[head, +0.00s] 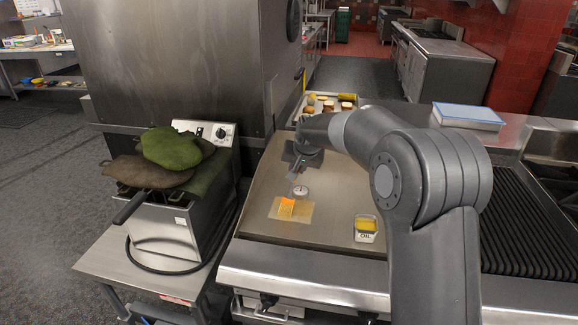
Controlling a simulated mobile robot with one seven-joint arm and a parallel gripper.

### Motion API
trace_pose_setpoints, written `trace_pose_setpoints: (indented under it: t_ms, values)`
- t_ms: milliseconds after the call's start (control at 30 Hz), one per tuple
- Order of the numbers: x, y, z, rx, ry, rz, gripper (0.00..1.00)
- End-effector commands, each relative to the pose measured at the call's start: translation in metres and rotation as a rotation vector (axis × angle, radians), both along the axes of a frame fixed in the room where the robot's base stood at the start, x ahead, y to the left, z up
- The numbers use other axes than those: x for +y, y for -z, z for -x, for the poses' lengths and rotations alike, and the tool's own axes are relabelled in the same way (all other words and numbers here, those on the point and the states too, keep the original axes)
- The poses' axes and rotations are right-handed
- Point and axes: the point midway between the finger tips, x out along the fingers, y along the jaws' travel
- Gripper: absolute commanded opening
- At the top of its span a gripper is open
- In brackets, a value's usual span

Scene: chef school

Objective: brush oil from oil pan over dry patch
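The oil pan (366,232), a small pale container marked OIL with yellow inside, stands on the steel griddle (261,199) at its front right. A tan rectangular patch (304,214) lies flat on the griddle, left of the pan. A yellow area (286,208) with a brighter orange edge shows on the patch; it may be the brush head or oil. My gripper (296,175) points down just above and behind the patch. Its fingers are small and dark, so I cannot tell if they are shut or hold a brush handle.
A white round dial-like object (299,191) is beside the gripper's tip. A tray of food pieces (311,104) lies at the griddle's back. A fryer (165,226) with green and brown cloths stands left. A ribbed grill (520,235) and a blue-white box (467,113) are right.

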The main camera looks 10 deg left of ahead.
Motion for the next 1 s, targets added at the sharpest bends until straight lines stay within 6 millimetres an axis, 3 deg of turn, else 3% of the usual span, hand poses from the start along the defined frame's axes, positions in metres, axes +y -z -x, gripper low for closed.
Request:
trace_pose_setpoints:
  t_ms: [1000]
  values:
    - [-0.088, 0.001, -0.004, 0.001, 0.000, -0.001, 0.00]
